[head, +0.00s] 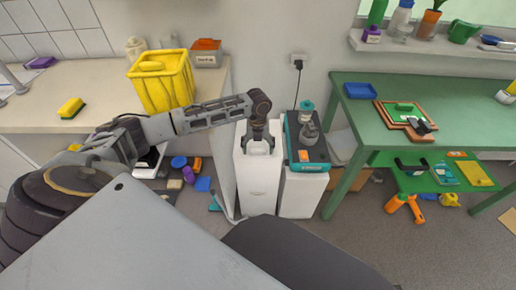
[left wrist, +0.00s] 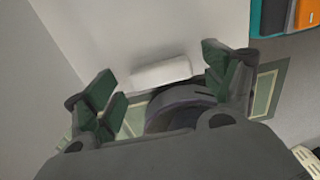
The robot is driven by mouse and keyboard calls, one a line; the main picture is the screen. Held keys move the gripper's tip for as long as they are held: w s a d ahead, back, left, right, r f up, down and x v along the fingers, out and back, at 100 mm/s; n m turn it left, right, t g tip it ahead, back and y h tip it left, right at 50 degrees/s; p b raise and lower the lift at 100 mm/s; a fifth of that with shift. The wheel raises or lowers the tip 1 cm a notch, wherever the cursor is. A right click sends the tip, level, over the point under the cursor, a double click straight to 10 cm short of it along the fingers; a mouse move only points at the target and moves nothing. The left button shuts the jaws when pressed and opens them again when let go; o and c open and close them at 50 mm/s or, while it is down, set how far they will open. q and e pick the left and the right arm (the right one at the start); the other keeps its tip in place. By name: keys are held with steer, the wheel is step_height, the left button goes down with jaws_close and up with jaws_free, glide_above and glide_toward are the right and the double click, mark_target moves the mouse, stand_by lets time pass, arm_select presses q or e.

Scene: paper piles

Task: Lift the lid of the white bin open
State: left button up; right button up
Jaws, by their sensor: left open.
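The white bin (head: 258,185) is a tall, narrow box on the floor between the counter and the green table, and it looks closed. My left gripper (head: 258,148) points down at the bin's upper front and hides part of its top. In the left wrist view, my left gripper (left wrist: 160,66) is open and empty. A pale raised strip (left wrist: 160,72), like a handle or lid edge, lies between its two green-padded fingers on the white surface. I cannot tell whether the fingers touch it. My right gripper is not in view.
Right of the bin stands another white box (head: 300,196) with a teal tray (head: 308,166) on top. The counter (head: 98,112) holds a yellow basket (head: 165,85). Several small items lie on the floor to the left. The green table (head: 360,122) stands right.

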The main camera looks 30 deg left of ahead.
arm_select(q)
steer(key=c, duration=1.5)
steer(key=shift+o, duration=0.2)
steer(key=shift+r, duration=0.15)
